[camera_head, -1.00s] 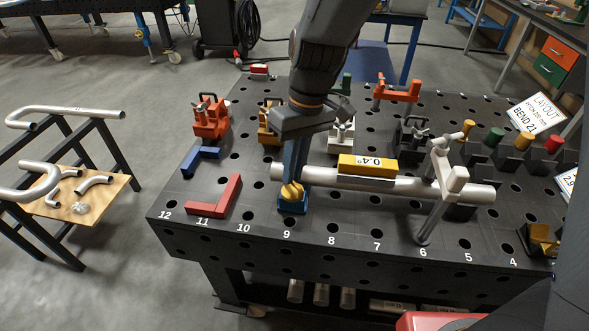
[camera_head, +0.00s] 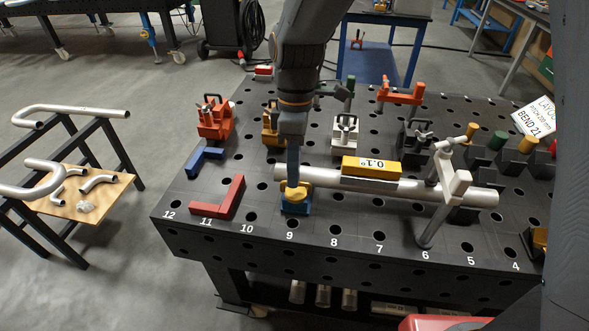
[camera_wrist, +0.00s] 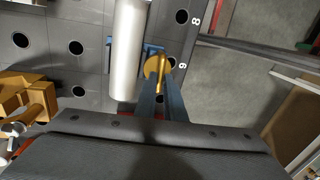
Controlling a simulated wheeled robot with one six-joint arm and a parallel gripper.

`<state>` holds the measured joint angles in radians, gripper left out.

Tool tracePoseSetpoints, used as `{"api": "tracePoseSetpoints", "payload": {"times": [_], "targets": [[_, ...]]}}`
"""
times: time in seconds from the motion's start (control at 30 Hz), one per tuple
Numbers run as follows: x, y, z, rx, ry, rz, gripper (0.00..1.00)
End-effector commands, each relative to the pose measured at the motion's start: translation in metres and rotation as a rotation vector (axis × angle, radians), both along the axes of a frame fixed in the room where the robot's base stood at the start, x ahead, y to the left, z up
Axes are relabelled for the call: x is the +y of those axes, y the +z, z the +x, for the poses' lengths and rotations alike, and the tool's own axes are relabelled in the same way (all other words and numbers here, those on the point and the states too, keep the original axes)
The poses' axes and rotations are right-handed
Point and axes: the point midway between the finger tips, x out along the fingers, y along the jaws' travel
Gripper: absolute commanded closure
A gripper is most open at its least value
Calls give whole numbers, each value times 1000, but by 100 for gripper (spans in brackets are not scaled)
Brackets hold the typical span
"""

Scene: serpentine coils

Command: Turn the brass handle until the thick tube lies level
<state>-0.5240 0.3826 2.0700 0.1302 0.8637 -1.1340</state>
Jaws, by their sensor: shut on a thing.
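The thick tube (camera_head: 430,190) lies along the front of the black table, its left end beside my gripper; it also shows in the wrist view (camera_wrist: 127,50). A yellow digital level (camera_head: 371,167) sits on the tube and reads 0.1°. The brass handle (camera_head: 296,193) is on a blue jack (camera_head: 296,208) near hole 9, at the tube's left end. In the wrist view the brass handle (camera_wrist: 158,68) lies at my blue fingertips. My gripper (camera_head: 293,178) points down and is shut on the brass handle. A grey clamp (camera_head: 448,185) stands over the tube's right part.
A red angle (camera_head: 218,197) and a blue angle (camera_head: 204,158) lie left of the jack. Red (camera_head: 214,118), orange and silver clamps stand behind. A sign (camera_head: 535,117) reads BEND 21. A rack with bent tubes (camera_head: 85,185) stands at left.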

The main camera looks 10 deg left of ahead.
Motion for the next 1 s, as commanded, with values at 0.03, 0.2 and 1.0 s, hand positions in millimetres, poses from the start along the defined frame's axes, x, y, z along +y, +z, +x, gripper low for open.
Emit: {"api": "tracePoseSetpoints", "payload": {"times": [0.03, 0.2, 1.0], "targets": [[0, 0, 0, 0, 22, -1, 100], [1, 0, 0, 0, 72, 0, 100], [1, 0, 0, -1, 99, 0, 72]]}}
